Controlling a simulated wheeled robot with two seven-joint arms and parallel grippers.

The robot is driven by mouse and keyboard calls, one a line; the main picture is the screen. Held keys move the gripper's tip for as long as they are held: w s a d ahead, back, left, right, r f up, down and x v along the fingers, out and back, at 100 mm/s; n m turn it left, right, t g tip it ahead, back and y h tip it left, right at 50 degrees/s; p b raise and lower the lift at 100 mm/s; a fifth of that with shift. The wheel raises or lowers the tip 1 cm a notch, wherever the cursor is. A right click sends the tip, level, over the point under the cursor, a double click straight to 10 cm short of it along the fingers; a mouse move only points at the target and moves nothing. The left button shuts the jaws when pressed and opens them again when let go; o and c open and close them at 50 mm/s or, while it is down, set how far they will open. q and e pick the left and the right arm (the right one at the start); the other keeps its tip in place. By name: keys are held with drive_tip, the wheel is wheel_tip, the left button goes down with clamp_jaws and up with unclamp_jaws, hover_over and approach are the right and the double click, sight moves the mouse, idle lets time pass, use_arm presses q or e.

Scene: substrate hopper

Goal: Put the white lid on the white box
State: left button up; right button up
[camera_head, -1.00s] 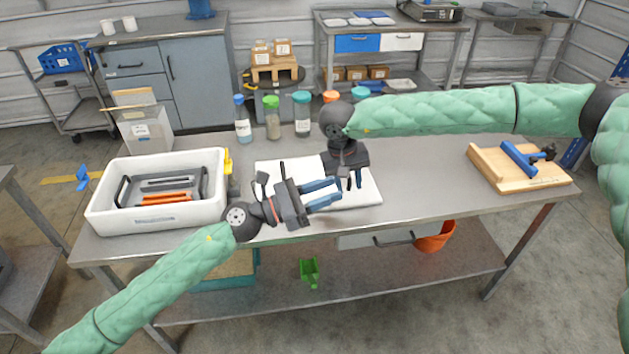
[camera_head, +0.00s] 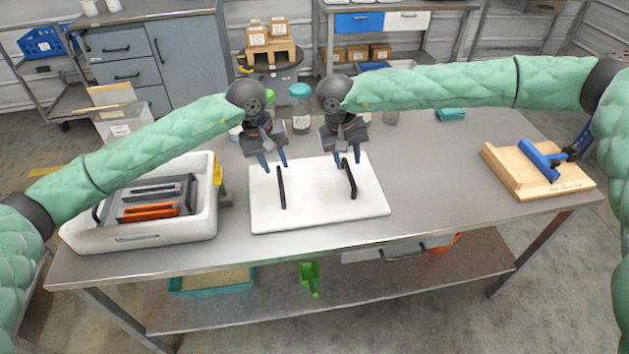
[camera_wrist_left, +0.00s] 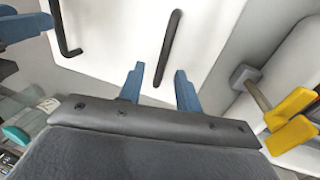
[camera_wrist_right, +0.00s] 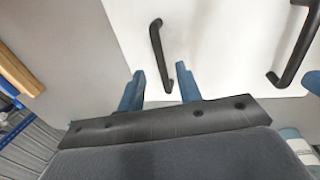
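The white lid (camera_head: 318,205) lies flat on the steel table, with two black handles standing on it. The white box (camera_head: 140,238) stands on the table to the left, open at the top, with a dark tray and orange and grey items inside. My left gripper (camera_head: 272,163) is open and empty above the lid's far edge, by the left handle (camera_head: 282,188). In the left wrist view its open fingers (camera_wrist_left: 160,88) point at that handle. My right gripper (camera_head: 348,160) is open by the right handle (camera_head: 352,178). In the right wrist view that handle (camera_wrist_right: 160,50) lies ahead between the fingertips.
Bottles (camera_head: 300,108) stand behind the lid, partly hidden by my arms. A yellow-handled tool (camera_head: 218,172) is at the box's right side. A wooden board with a blue tool (camera_head: 540,160) lies at the right. The table between lid and board is clear.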

sight(280, 178)
use_arm(q)
drive_tip(key=shift+w+a+r, duration=0.15)
drive_tip(key=shift+a+r, duration=0.1)
drive_tip(key=shift+a, duration=0.05)
use_arm(e)
drive_tip(key=shift+r, duration=0.15)
use_arm(q)
drive_tip(key=shift+f, duration=0.1)
